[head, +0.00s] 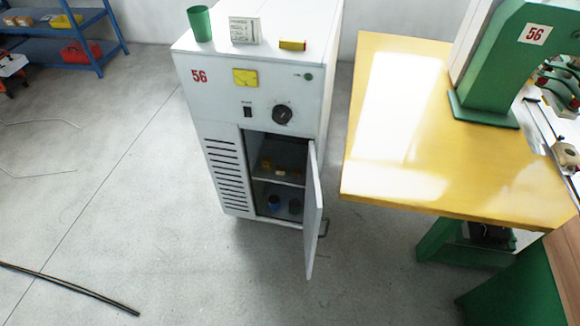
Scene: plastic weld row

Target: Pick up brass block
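A white cabinet (228,130) marked 56 stands in the middle with its lower door (314,215) open. On its inner shelf (290,184) sit a few small blocks. One is brownish-gold (265,163), one is pale (280,172), and one is orange-brown (295,171). They are dark and too small to tell which is the brass block. A small yellow box with a red end (292,44) lies on the cabinet top. Neither of my grippers is in view.
Below the shelf stand a blue jar (274,201) and a dark one (294,206). A green cup (200,24) and a white box (244,30) are on top. A yellow table (410,120) with a green press (515,60) is at right.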

